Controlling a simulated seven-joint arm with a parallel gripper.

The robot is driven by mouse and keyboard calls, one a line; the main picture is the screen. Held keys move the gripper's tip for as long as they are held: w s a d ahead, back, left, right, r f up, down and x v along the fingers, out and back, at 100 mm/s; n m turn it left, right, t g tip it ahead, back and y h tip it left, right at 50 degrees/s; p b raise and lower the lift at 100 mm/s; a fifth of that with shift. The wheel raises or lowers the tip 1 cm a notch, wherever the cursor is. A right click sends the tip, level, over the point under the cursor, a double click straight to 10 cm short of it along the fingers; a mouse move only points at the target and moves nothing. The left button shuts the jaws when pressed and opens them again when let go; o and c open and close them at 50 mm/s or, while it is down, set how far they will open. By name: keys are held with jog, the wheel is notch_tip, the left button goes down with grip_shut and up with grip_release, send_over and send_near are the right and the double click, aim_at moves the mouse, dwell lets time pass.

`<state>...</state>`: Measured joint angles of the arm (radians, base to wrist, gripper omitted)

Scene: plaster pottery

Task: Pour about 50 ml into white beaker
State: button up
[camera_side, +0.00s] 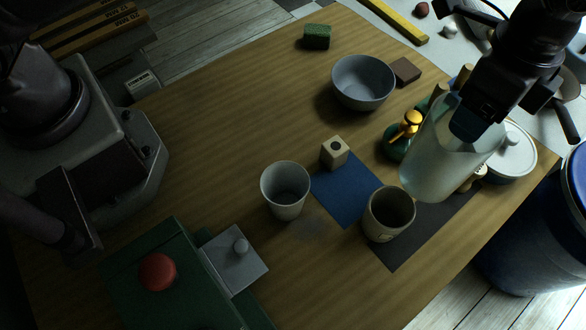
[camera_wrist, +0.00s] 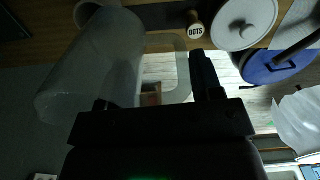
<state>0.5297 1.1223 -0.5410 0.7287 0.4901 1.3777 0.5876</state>
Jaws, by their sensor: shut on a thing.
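The white beaker (camera_side: 285,188) looks like a pale, empty-looking open cup. It stands upright on the wooden table, left of the blue square. My gripper (camera_side: 482,108) is shut on a clear jug (camera_side: 436,160) and holds it above the table's right side, up and to the right of the beaker. In the wrist view the jug (camera_wrist: 90,65) fills the left, and its handle loop reaches toward my gripper (camera_wrist: 158,88). Its liquid level and exact tilt are hard to tell.
A beige-brown cup (camera_side: 388,214) stands between beaker and jug. Near them are a wooden block (camera_side: 335,152), a grey bowl (camera_side: 363,82), a green-and-gold pot (camera_side: 402,135) and a lidded white pot (camera_side: 517,152). A green box with a red button (camera_side: 157,272) stands lower left. The table's upper left is clear.

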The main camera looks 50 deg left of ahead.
jog(key=s+d+m, duration=0.4)
jog(key=s+m, duration=0.4)
jog(key=s+d+f+m, duration=0.1)
jog(key=s+d+m, duration=0.4)
jog(key=s+m, duration=0.4)
jog(key=shift+s+f, duration=0.25)
jog(key=shift+s, duration=0.05)
jog(key=shift+a, duration=0.2)
